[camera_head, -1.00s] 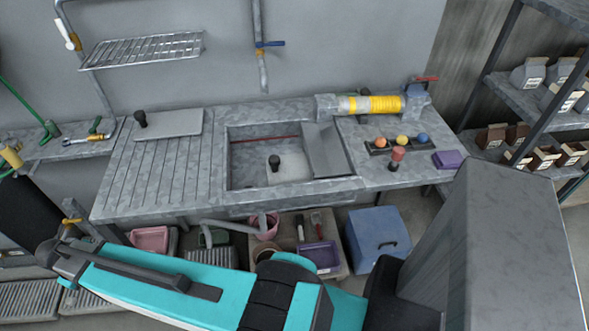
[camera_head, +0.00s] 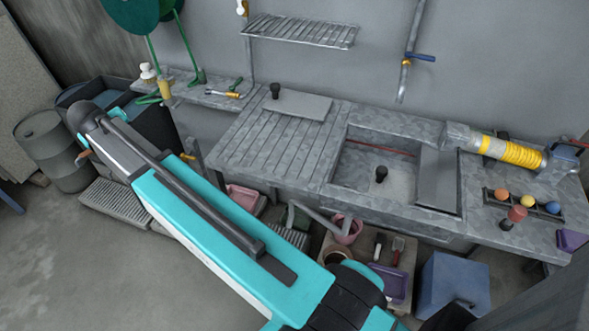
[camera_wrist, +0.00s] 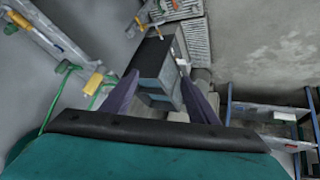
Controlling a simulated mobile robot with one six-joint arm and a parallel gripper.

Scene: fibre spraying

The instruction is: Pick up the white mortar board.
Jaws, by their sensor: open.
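A pale grey-white board (camera_head: 305,105) with an upright black knob lies flat on the ribbed drainboard (camera_head: 255,145) left of the sink. I cannot tell which is the mortar board; neither shows clearly in the wrist view. My gripper (camera_wrist: 161,88) is open, its two purple fingers apart. A dark box-like tank with blue-green inside shows between and beyond them, and I see nothing held. In the head view my arm points up-left, away from both boards.
A wire rack (camera_head: 300,30) hangs above the drainboard. A yellow-banded cylinder (camera_head: 510,152) and coloured balls (camera_head: 527,201) are right of the sink. A grey barrel (camera_head: 55,150) and dark tank (camera_head: 160,125) stand left. Floor at lower left is open.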

